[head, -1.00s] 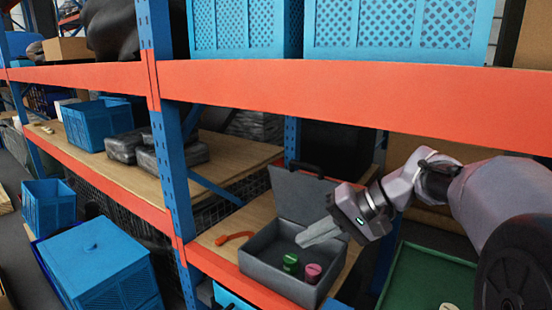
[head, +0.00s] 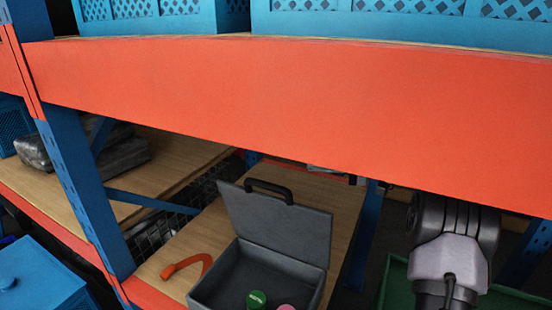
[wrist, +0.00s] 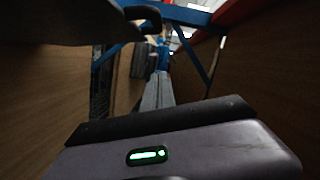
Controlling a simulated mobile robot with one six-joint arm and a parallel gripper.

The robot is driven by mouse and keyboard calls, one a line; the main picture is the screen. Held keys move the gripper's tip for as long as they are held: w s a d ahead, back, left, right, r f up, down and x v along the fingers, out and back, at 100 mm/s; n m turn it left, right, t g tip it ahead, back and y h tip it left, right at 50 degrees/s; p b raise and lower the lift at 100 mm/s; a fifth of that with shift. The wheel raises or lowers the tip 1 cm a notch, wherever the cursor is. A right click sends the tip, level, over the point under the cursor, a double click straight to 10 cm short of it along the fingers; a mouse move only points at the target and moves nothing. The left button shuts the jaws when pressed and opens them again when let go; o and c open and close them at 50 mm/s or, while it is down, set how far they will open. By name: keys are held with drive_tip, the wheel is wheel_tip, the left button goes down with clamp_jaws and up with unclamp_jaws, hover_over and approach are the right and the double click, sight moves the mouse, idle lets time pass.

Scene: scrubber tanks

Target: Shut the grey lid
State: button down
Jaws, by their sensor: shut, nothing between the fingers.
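The grey lid (head: 280,222) stands open, roughly upright at the back of the grey box (head: 245,278), with a black handle (head: 268,188) on its top edge. My gripper (head: 314,168) shows only as a small pale sliver beneath the orange beam, above and beyond the lid's top edge; the beam hides most of it. In the wrist view its fingers (wrist: 158,84) are together and empty. A dark shape at the upper left there may be the lid, but I cannot tell. I see no contact with the lid.
The orange beam (head: 300,95) crosses low in front of my arm. A green item (head: 256,299) and a pink item (head: 286,307) lie in the box. An orange curved object (head: 187,264) lies left of it. A green tray (head: 396,285) is at right.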

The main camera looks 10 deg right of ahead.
drive_tip(key=a+b, duration=0.1)
drive_tip(key=a, duration=0.3)
drive_tip(key=a+f, duration=0.1)
drive_tip(key=a, duration=0.2)
drive_tip(key=a+f+b, duration=0.1)
drive_tip(key=a, duration=0.3)
drive_tip(key=shift+w+a+b, duration=0.15)
drive_tip(key=shift+a+b, duration=0.15)
drive_tip(key=shift+f, duration=0.15)
